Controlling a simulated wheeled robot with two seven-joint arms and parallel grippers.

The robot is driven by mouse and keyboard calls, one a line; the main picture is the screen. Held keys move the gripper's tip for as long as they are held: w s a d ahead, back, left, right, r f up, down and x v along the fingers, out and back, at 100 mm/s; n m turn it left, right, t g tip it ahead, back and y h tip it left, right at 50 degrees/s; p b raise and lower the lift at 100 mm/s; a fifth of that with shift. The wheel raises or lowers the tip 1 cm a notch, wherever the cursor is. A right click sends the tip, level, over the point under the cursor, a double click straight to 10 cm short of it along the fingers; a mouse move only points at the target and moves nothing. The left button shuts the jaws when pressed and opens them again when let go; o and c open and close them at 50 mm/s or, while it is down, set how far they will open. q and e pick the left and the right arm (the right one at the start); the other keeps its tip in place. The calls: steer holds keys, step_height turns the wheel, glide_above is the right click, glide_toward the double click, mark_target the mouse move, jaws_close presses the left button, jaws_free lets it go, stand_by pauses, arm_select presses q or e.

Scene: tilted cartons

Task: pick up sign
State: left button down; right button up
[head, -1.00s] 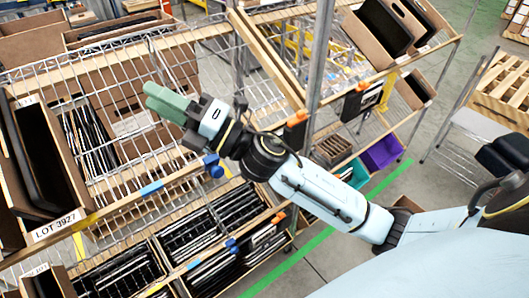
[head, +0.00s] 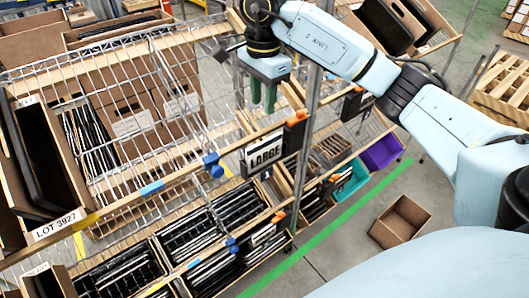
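A white sign with dark letters reading LARGE (head: 264,152) hangs at the front rail of the shelf, upright, just left of a metal post. My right gripper (head: 264,106) points down above the sign, with its green fingers apart and nothing between them. The fingertips look clear of the sign's top edge. A second sign (head: 353,106) hangs farther right on the same shelf front, partly seen at an angle. A smaller sign (head: 262,235) is on the lower rail. My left gripper is not in view.
The metal post (head: 308,130) stands close to the right of the LARGE sign. Blue clips (head: 212,165) and orange clips (head: 296,118) sit along the rails. Cartons (head: 48,160) of dark items fill the shelves. An empty brown box (head: 400,222) lies on the floor.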

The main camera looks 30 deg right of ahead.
glide_above(264, 140)
step_height(264, 140, down, 8)
steer(key=shift+r, duration=0.2)
steer(key=shift+s+f+p, duration=0.1)
steer(key=shift+f+p, duration=0.95)
steer(key=shift+f, duration=1.75)
jaws_close()
